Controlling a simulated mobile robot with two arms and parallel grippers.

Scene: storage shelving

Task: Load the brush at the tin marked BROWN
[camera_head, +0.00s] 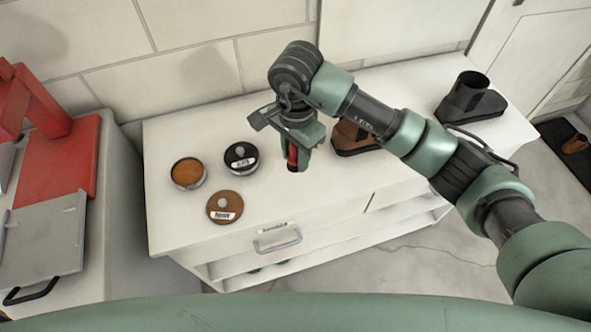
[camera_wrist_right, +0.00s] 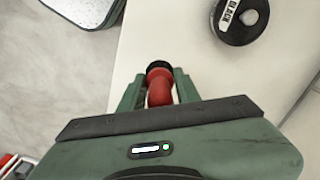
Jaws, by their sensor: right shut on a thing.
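My right gripper (camera_head: 296,158) is shut on a red-handled brush (camera_wrist_right: 160,90) with a dark end. The brush (camera_head: 292,153) points down over the white cabinet top, right of the tins. An open tin (camera_head: 187,173) with orange-brown content stands at the left of the top. In front of it lies a brown lid-like disc (camera_head: 225,207) with a grey knob and a white label too blurred to read surely. My left gripper is out of view.
A brown shoe (camera_head: 352,138) is behind my right arm, and a black boot (camera_head: 470,98) stands at the far right of the white cabinet (camera_head: 290,205). A red stand and grey tray (camera_head: 45,240) are at the left. The top's front middle is clear.

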